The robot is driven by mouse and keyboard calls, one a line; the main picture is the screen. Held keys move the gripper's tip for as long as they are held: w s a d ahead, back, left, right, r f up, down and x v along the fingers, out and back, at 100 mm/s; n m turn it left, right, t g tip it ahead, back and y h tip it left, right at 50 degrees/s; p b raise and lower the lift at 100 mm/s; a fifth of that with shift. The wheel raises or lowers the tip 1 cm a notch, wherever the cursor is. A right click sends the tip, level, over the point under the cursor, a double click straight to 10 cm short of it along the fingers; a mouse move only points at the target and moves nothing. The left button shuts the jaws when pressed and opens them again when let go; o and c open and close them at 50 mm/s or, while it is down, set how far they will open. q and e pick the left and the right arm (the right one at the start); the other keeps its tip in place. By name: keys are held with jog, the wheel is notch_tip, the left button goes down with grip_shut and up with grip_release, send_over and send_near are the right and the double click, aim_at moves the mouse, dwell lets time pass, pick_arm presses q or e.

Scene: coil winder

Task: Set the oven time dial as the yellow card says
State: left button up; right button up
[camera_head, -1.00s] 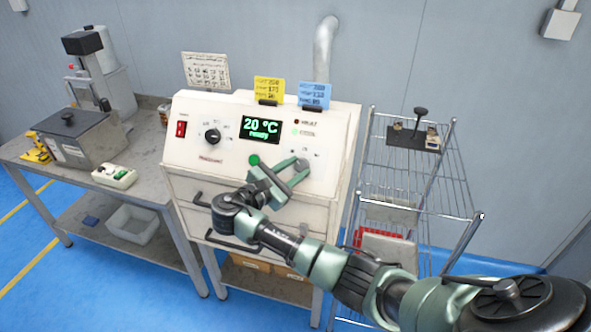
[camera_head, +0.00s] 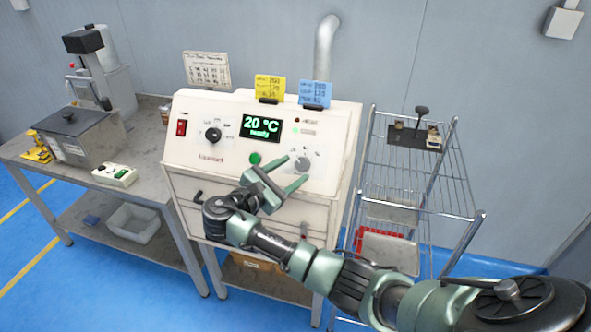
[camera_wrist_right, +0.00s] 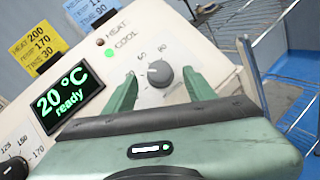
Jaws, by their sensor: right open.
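The yellow card (camera_head: 269,88) is clipped on top of the oven (camera_head: 228,105). In the right wrist view, the yellow card (camera_wrist_right: 38,47) appears to read heat 200, a line with 170, and time 30. The time dial (camera_head: 302,164), a grey knob, is at the panel's lower right; in the wrist view the dial (camera_wrist_right: 160,74) sits between the finger lines, nearer the left finger, and its pointer is unclear. My right gripper (camera_head: 278,180) is open and empty, just below and in front of the dial; its fingers show in the wrist view (camera_wrist_right: 187,62). My left gripper is out of view.
The blue card (camera_head: 315,94) stands beside the yellow one. The display (camera_head: 261,127) reads 20 °C ready. A green button (camera_head: 254,158) is left of the time dial, and the heat knob (camera_head: 212,135) is farther left. A wire rack (camera_head: 410,190) stands at right.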

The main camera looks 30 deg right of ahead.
jog(key=shift+b+v, duration=0.4)
jog(key=shift+v, duration=2.4)
jog(key=shift+f, duration=0.1)
